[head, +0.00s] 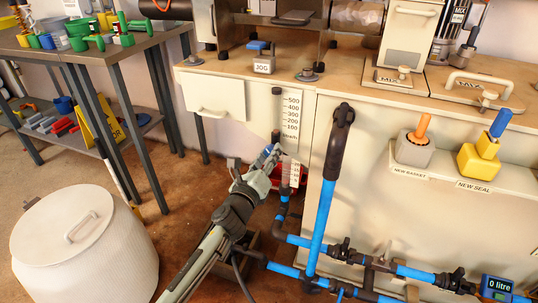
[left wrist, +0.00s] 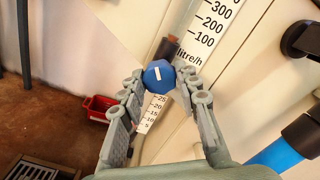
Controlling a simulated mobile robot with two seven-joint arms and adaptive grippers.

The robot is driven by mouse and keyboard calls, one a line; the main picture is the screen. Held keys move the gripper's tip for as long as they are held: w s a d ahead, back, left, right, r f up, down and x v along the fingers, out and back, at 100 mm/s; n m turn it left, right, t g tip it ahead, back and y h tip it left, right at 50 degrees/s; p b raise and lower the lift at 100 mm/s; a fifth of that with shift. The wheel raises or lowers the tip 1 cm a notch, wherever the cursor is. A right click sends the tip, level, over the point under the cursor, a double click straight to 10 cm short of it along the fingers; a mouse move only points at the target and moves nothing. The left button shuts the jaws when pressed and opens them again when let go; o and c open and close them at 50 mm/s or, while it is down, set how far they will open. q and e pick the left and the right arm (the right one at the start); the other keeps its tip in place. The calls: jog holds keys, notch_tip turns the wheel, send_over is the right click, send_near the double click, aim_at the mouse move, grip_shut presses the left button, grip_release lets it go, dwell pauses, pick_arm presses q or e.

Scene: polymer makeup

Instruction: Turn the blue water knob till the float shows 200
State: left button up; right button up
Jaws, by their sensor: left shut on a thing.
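The blue water knob (left wrist: 158,74) with a white line shows in the left wrist view, between the fingers of my left gripper (left wrist: 160,82), which is shut on it. In the head view my left gripper (head: 268,160) reaches the knob from below and mostly hides it. The flow scale (head: 291,112) in litre/h stands upright on the cabinet front, marked 100 to 500. It also shows in the left wrist view (left wrist: 210,28), with a lower scale of small numbers (left wrist: 152,112). I cannot make out the float or its reading. My right gripper is not in view.
Blue pipes (head: 322,220) with black fittings run right of the gripper. A display (head: 497,288) reads "0 litre".

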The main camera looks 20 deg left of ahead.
pick_arm(q)
jog(key=shift+n+p, duration=1.7)
jog(key=shift+n, duration=6.8)
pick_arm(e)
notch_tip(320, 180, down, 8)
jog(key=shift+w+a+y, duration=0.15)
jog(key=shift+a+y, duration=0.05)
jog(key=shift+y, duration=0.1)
pick_arm(q)
jog(key=o, duration=1.1)
jog(key=shift+o, duration=0.2)
jog(key=s, duration=1.2)
jog(key=shift+a, duration=0.25)
